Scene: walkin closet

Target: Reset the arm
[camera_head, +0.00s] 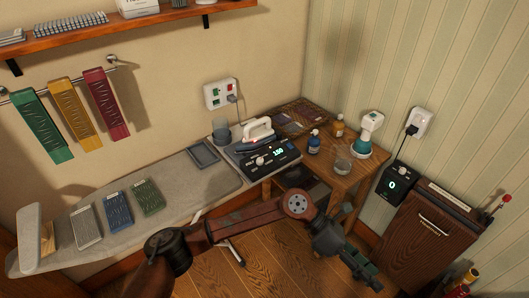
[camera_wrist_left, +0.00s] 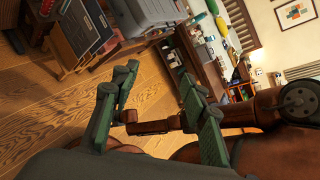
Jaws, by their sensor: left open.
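My left arm comes in from the lower left in the head view and reaches across the front of the ironing board. Its gripper (camera_head: 364,268) hangs at the lower right, above the wooden floor, in front of the brown cabinet. In the left wrist view the gripper (camera_wrist_left: 160,112) shows two green fingers spread apart. No held object shows between them; a reddish-brown arm link of mine lies behind. My right gripper is not seen in the head view.
An ironing board (camera_head: 190,185) holds several folded cloths. A white iron (camera_head: 258,131) stands behind a black display box (camera_head: 268,160). A wooden table (camera_head: 345,178) carries bottles and a glass. A brown cabinet (camera_head: 425,240) stands at right. Open floor (camera_head: 270,265) lies below the arm.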

